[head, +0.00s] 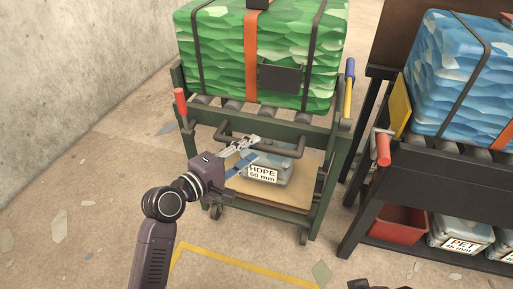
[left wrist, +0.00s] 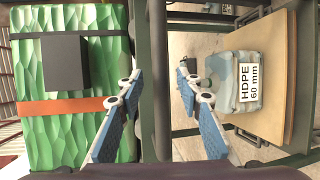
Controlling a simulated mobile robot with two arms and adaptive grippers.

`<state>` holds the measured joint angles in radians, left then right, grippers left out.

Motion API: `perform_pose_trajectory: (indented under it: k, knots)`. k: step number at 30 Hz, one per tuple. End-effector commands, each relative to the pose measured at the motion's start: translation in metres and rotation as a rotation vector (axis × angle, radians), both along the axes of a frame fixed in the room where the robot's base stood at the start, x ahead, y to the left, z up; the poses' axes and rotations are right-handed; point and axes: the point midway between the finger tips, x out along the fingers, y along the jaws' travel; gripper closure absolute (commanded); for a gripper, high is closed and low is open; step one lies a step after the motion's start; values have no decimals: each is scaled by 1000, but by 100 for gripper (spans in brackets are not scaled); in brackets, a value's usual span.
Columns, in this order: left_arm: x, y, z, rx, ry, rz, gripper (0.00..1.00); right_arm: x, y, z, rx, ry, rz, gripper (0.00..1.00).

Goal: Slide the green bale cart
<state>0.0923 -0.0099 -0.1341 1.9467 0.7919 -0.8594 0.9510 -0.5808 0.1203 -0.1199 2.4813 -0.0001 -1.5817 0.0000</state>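The green bale (head: 225,50), bound with dark straps and an orange band, sits on the rollers of a dark green wheeled cart (head: 325,190). A dark push handle (head: 287,149) sticks out from the cart's near side. My left gripper (head: 250,152) is at this handle, with its fingers spread apart. In the left wrist view the open fingers (left wrist: 160,115) frame a dark upright bar, and their blue pads do not visibly press on it. A dark piece at the bottom edge of the head view may belong to my right arm; no right fingers show.
The cart's lower shelf (head: 298,190) holds a bin labelled HDPE 60 mm (head: 265,170). A dark stand with a blue bale (head: 460,75) is close on the right, above a red bin (head: 398,226). A yellow floor line (head: 245,264) lies in front. Flakes litter the open floor at left.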

Motion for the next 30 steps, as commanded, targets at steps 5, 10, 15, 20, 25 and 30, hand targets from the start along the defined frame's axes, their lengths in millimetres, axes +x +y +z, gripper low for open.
perform_pose_trajectory:
  k: [5,10,15,20,25,30]
  knots:
    - [18,-16,-5,1,-1,-1,67,0,0,-7,0,0,0,38]
    - [24,-21,-6,2,-1,0,67,0,0,-8,0,0,0,38]
    - [25,-22,-6,2,-1,0,67,0,0,-8,0,0,0,38]
    - [25,-22,-7,2,-1,0,78,0,0,-8,0,0,0,38]
    - [25,-21,-7,2,-1,1,97,0,0,-8,0,0,1,38]
    - [25,-21,-7,3,0,0,100,0,0,-8,0,0,1,38]
